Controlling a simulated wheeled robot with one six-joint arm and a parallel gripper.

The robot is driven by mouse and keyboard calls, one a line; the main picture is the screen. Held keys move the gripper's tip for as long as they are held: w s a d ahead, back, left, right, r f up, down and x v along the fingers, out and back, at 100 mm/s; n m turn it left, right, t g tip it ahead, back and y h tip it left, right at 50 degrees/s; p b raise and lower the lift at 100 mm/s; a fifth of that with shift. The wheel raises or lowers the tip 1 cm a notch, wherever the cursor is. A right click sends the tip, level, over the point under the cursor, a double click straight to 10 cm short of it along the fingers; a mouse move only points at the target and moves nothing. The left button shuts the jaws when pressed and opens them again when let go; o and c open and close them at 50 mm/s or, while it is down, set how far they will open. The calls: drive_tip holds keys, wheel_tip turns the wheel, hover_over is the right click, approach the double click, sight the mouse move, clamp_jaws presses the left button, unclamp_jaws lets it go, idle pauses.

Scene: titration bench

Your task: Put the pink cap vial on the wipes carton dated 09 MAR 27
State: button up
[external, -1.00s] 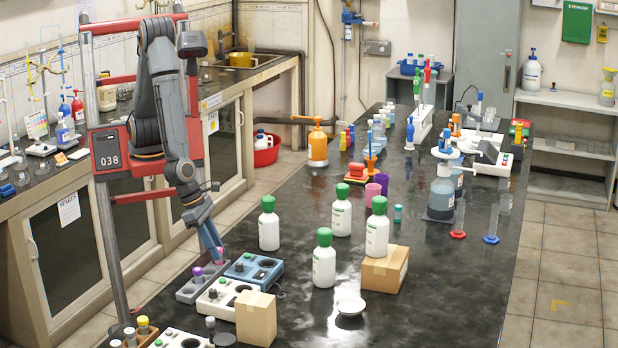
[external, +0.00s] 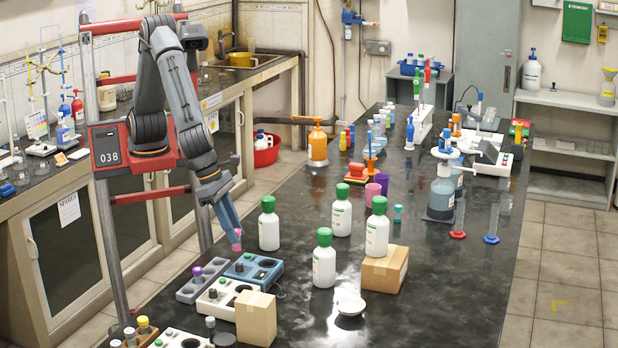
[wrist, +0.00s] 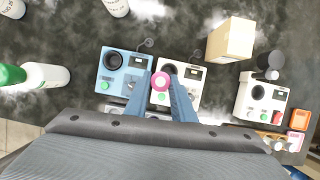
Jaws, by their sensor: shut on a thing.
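My gripper (external: 235,236) is shut on the pink cap vial (external: 238,241) and holds it in the air above the hotplates. In the wrist view the pink cap (wrist: 161,81) shows between the two blue fingertips (wrist: 161,90); the rest of the vial is mostly hidden. One cardboard carton (external: 256,320) stands at the front left of the bench, right of my gripper and nearer the camera; it also shows in the wrist view (wrist: 231,42). Another cardboard carton (external: 385,271) is farther right, with a green-capped bottle on its top. No date is readable on either.
Green-capped white bottles (external: 324,264) stand around the middle of the bench. A blue device (external: 254,267) and a white device (external: 222,298) lie below my gripper. A purple-capped vial (external: 197,272) sits in a grey rack. A white dish (external: 350,306) lies right of the front carton.

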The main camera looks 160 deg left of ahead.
drive_tip(key=w+d+r+m+b, duration=0.15)
drive_tip(key=w+r, duration=0.25)
drive_tip(key=w, duration=0.5)
drive_tip(key=w+d+r+m+b, duration=0.1)
drive_tip(key=w+d+r+m, duration=0.2)
drive_tip(key=w, duration=0.7)
drive_tip(key=n+p, duration=0.1)
drive_tip(key=p, duration=0.3)
hover_over(242, 295)
drive_tip(key=shift+t+h, duration=0.4)
wheel_tip(242, 295, down, 9)
drive_tip(key=shift+s+f, duration=0.1)
drive_tip(key=shift+f, duration=0.1)
drive_tip(key=o, duration=1)
